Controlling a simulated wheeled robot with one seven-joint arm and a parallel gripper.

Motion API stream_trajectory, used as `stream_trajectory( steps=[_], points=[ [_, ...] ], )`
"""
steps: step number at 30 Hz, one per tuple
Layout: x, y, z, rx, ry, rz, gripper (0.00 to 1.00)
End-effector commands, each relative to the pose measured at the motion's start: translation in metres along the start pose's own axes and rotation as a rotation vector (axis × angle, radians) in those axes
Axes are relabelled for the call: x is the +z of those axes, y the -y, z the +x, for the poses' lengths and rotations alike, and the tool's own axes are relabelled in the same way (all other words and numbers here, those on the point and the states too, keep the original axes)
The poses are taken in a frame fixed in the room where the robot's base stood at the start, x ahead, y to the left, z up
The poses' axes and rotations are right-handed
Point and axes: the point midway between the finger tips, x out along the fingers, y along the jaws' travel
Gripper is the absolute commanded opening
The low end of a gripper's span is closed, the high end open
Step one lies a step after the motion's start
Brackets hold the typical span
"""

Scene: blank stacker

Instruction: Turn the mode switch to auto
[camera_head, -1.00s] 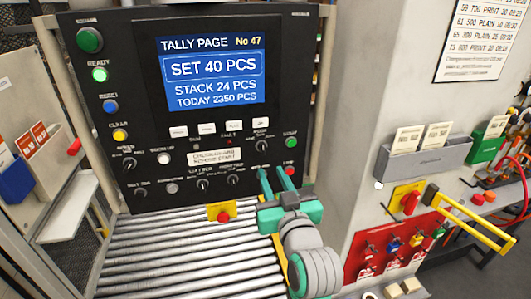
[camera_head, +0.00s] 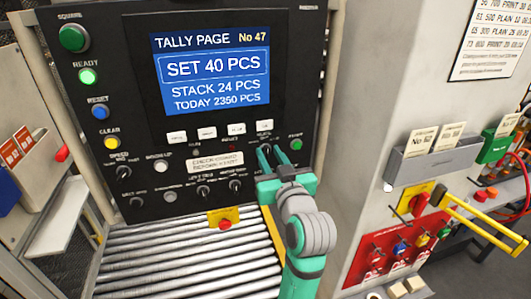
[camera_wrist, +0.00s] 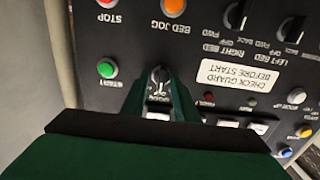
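The black control panel (camera_head: 300,60) fills the left and middle of the head view. The likely mode switch is a small dark rotary knob (camera_wrist: 160,74) with a pale pointer, between my fingertips in the wrist view; its lettering is too small to read surely. In the head view my fingers mostly hide it. My gripper (camera_head: 269,153) is up at the panel, just left of the green start button (camera_head: 296,144). It also shows in the wrist view (camera_wrist: 159,88), its fingers apart on either side of the knob, with small gaps. I cannot tell which setting the knob points to.
The red stop button (camera_wrist: 106,3) and orange bed jog button (camera_wrist: 173,7) are close by, as are other dark knobs (camera_wrist: 237,15). A guard notice (camera_head: 215,162) sits left of my gripper. Rollers (camera_head: 180,265) lie below; a yellow-backed red button (camera_head: 224,223) stands at their edge.

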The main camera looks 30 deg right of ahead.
Motion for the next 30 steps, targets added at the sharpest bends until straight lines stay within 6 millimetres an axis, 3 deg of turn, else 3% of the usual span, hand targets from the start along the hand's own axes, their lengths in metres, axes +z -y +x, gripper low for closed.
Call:
stream_trajectory(
  steps=[8,12,23,30],
  points=[
    [-0.0001,0.0028,0.0014,-0.005,0.000,0.000,0.27],
    [-0.0001,0.0027,0.0013,-0.004,0.000,0.000,0.00],
    [0.0002,0.0015,0.0010,-0.003,0.000,0.042,0.00],
    [0.0002,0.0022,0.0017,-0.005,0.001,0.184,0.00]
  ],
)
